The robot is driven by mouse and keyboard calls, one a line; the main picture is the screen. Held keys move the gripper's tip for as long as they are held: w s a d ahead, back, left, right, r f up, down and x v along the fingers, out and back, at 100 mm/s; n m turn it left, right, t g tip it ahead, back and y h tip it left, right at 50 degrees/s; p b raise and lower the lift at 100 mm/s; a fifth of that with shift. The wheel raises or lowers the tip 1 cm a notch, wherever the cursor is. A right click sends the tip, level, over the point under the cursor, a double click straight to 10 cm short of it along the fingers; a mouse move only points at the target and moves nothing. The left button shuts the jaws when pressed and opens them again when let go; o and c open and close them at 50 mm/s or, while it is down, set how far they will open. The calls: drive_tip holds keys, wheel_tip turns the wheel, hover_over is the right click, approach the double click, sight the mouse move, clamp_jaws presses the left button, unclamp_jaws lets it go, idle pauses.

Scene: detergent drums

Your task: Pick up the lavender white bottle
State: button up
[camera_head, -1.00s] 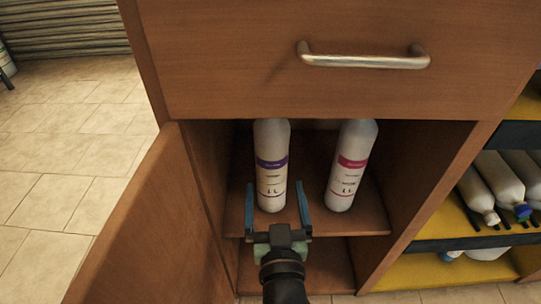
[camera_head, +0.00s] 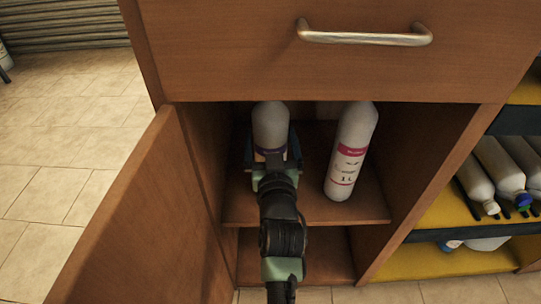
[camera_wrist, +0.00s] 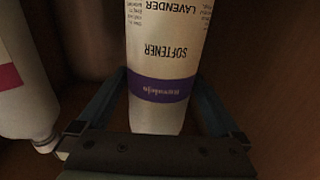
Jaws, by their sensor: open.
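The lavender bottle (camera_head: 270,125) is white with a purple band and stands on the cabinet's upper shelf, at the left. In the wrist view the bottle (camera_wrist: 168,55) shows the words "LAVENDER" and "SOFTENER" upside down. My gripper (camera_head: 272,150) is open in front of it, with one blue finger on each side. In the wrist view the fingers of my gripper (camera_wrist: 160,105) flank the bottle, with a visible gap on both sides. My arm hides the bottle's lower part in the head view.
A white bottle with a pink-red band (camera_head: 352,150) stands to the right on the same shelf (camera_head: 345,211). The open cabinet door (camera_head: 135,220) is at the left. A drawer front with a metal handle (camera_head: 365,38) is above. Side racks hold several bottles.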

drive_tip(key=shift+w, duration=0.35)
drive_tip(key=shift+c, duration=0.2)
clamp_jaws()
drive_tip(key=shift+r, duration=0.3)
